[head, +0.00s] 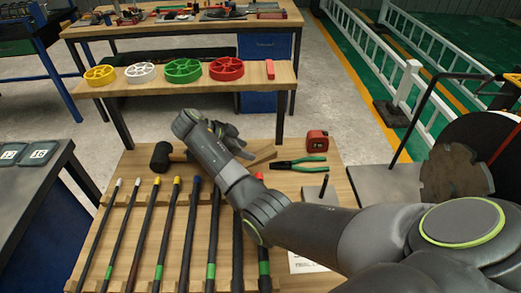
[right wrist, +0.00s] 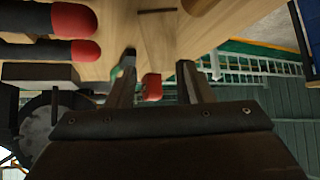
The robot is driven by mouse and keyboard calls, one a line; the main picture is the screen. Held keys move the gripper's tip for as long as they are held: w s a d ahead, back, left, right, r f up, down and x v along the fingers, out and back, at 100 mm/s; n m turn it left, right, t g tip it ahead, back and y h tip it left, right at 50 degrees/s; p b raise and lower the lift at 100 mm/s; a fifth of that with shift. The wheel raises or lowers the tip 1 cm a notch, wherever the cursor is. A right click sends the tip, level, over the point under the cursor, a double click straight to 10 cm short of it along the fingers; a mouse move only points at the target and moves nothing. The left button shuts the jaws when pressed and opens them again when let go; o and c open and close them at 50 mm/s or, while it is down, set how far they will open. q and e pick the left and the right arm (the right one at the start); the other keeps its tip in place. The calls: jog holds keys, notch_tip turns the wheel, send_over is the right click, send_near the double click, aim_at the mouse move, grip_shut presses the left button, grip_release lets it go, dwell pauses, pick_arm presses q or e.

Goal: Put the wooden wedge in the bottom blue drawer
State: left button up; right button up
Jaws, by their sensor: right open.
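The wooden wedge (head: 262,156) lies on the near wooden table, beside my right gripper and left of the pliers. In the right wrist view a pale, tapered wooden piece that looks like the wedge (right wrist: 159,40) lies on the tabletop beyond the spread fingers. My right gripper (head: 236,140) is open and empty, its jaws partly hidden by its own arm; both fingers (right wrist: 157,78) show in the right wrist view. The blue drawer unit stands under the far workbench, with an upper blue front (head: 265,46) and a lower blue part (head: 258,102) partly hidden by the shelf. My left gripper is not in view.
A black mallet (head: 162,156), green-handled pliers (head: 299,164) and a red tape measure (head: 317,141) lie around the wedge. Several bars (head: 162,235) rest on the near table. A wooden shelf (head: 140,92) with coloured wheels stands before the drawers. Grey floor (head: 335,105) is clear at right.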

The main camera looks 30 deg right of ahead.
aim_at(260, 154)
jog(key=shift+s+d+f, duration=0.1)
jog(key=shift+d+f, duration=0.15)
jog(key=shift+d, duration=0.15)
jog(key=p+x, duration=0.1)
jog(key=x, duration=0.3)
jog(key=shift+d+f+p, duration=0.2)
jog(key=shift+f+p, duration=0.1)
jog(key=shift+p, duration=0.05)
jog(key=shift+d+f, duration=0.1)
jog(key=c, duration=0.6)
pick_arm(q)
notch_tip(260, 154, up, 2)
pick_arm(e)
jog(key=shift+c, duration=0.8)
jog(key=shift+w, duration=0.2)
